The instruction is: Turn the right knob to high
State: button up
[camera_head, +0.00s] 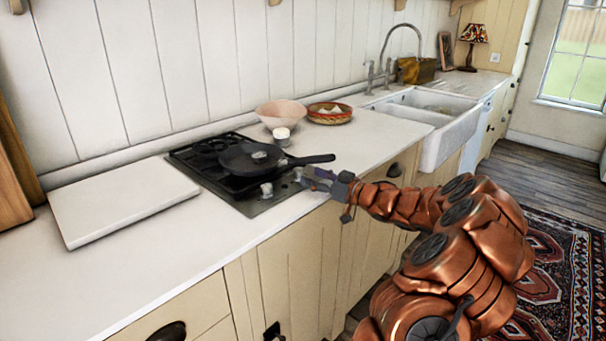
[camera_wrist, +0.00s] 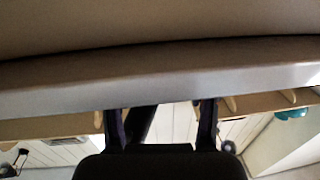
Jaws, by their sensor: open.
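The black gas hob (camera_head: 242,200) is set into the white counter, with its knobs along the right part of its front strip. The left knob (camera_head: 266,189) is silvery and clear of my gripper. The right knob (camera_head: 298,174) is small and partly hidden at my fingertips. My gripper (camera_head: 308,179) is open at the hob's front right corner, close to the right knob; I cannot tell if it touches. In the wrist view, my two fingers (camera_wrist: 160,122) stand apart, and no knob can be made out between them. The right knob's setting is too small to read.
A black frying pan (camera_head: 250,160) sits on the hob, its handle reaching right above the knobs. A white board (camera_head: 120,201) lies left. A pink bowl (camera_head: 281,113), small cup (camera_head: 282,135) and woven basket (camera_head: 329,114) stand behind. The sink (camera_head: 446,136) is farther right.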

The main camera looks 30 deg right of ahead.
aim_at(303, 170)
jog(key=shift+x, duration=2.25)
grip_shut()
jog(key=shift+d+p, duration=0.1)
jog(key=shift+p, duration=0.2)
jog(key=shift+d+r+n+y+p, duration=0.2)
jog(key=shift+n+y+p, duration=0.3)
jog(key=shift+p, duration=0.45)
jog(key=shift+n+g+y+p, duration=0.3)
jog(key=shift+g+y+p, duration=0.2)
jog(key=shift+y+p, duration=0.3)
jog(key=shift+d+n+g+y+p, duration=0.15)
jog(key=shift+n+g+y+p, duration=0.2)
jog(key=shift+p, duration=0.55)
jog(key=shift+f+n+y, duration=0.2)
jog(key=shift+n+y, duration=0.15)
jog(key=shift+y, duration=0.1)
